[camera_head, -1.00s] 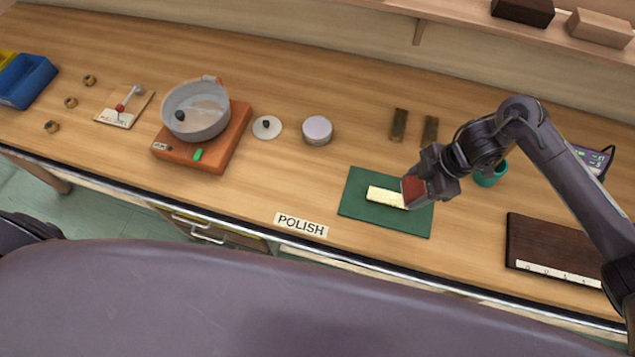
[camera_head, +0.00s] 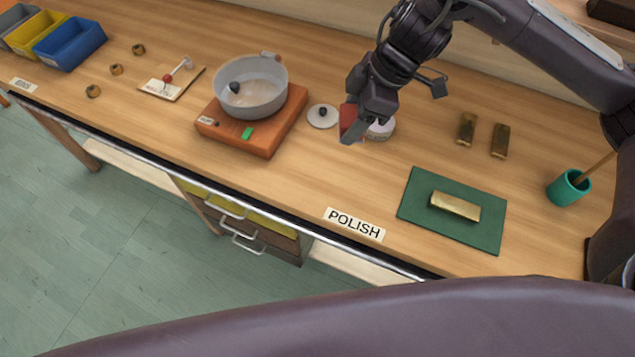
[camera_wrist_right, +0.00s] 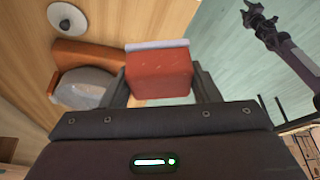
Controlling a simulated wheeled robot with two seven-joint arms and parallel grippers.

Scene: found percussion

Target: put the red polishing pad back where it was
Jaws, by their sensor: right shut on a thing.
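The red polishing pad (camera_head: 350,122) is a red block with a pale face along one side, seen best in the right wrist view (camera_wrist_right: 160,72). My right gripper (camera_head: 362,120) is shut on it and holds it in front of a round pale-lidded tin (camera_head: 382,130), which it partly hides. I cannot tell how high the pad is above the bench. A gold bar (camera_head: 455,206) lies on the green mat (camera_head: 420,205) behind the "POLISH" label (camera_head: 355,224). My left arm (camera_wrist_right: 280,40) shows only in the right wrist view, too small to read its jaws.
A grey pot (camera_head: 250,95) stands on an orange hotplate (camera_head: 262,135), left of the pad. A white lid with a black knob (camera_head: 323,116) lies between hotplate and tin. Two dark gold bars (camera_head: 466,129) and a teal cup (camera_head: 568,188) stand to the right. Bench is clear before the tin.

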